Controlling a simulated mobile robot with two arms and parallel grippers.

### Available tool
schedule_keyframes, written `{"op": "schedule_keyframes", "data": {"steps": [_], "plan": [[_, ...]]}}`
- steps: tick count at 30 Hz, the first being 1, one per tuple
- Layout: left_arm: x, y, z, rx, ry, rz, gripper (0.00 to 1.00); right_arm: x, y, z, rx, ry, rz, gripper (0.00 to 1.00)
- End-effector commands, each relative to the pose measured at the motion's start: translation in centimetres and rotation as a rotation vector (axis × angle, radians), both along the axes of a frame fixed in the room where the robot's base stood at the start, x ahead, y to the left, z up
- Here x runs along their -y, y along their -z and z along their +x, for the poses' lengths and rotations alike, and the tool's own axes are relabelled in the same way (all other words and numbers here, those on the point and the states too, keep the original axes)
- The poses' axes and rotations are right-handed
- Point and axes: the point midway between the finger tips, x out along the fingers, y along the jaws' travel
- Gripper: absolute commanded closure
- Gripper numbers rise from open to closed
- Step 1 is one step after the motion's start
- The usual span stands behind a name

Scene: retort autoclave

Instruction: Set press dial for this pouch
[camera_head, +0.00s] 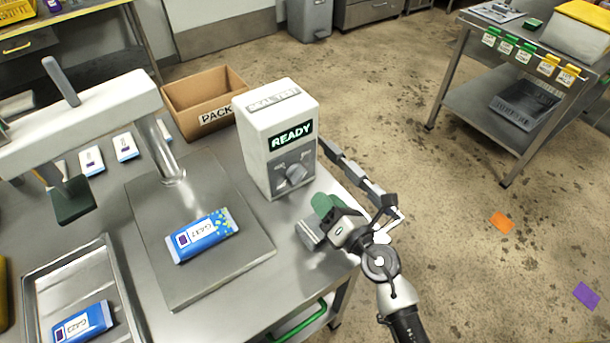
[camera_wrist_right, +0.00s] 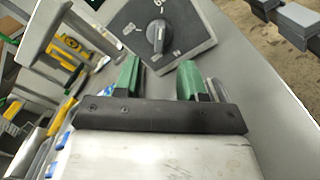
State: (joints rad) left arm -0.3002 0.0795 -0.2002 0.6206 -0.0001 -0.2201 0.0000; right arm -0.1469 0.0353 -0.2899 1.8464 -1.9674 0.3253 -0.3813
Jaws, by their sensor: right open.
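The press dial (camera_head: 296,174) is a grey knob on the front of a white control box (camera_head: 268,133) whose screen reads READY. In the right wrist view the dial (camera_wrist_right: 158,35) sits on a dark plate with markings too small to read. A blue pouch (camera_head: 203,236) lies flat on the press's grey base plate (camera_head: 160,196). My right gripper (camera_head: 318,218) is open and empty, below and to the right of the dial and apart from it. Its green fingertips (camera_wrist_right: 160,78) point toward the dial in the right wrist view. My left gripper is not in view.
The white press arm (camera_head: 85,118) overhangs the table at left. A metal tray (camera_head: 112,258) holds another blue pouch (camera_head: 82,325). A cardboard box labelled PACK (camera_head: 185,93) stands behind. A side cart (camera_head: 470,100) is at right, with open floor between.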

Motion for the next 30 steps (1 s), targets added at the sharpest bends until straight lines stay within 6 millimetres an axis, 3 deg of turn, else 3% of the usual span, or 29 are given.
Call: {"op": "schedule_keyframes", "data": {"steps": [6, 12, 25, 30], "plan": [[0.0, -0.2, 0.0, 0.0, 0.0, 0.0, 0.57, -2.5, -0.1, 3.7, 0.001, 0.001, 0.004, 0.6], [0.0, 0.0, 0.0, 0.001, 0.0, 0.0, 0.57, -4.0, -0.1, 6.1, 0.001, 0.001, 0.003, 0.6], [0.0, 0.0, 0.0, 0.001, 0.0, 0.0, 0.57, -4.6, -0.1, 7.0, 0.0, 0.002, 0.004, 0.6], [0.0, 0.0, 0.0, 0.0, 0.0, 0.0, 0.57, -4.6, -0.1, 6.9, 0.0, 0.002, 0.004, 0.84]]}}
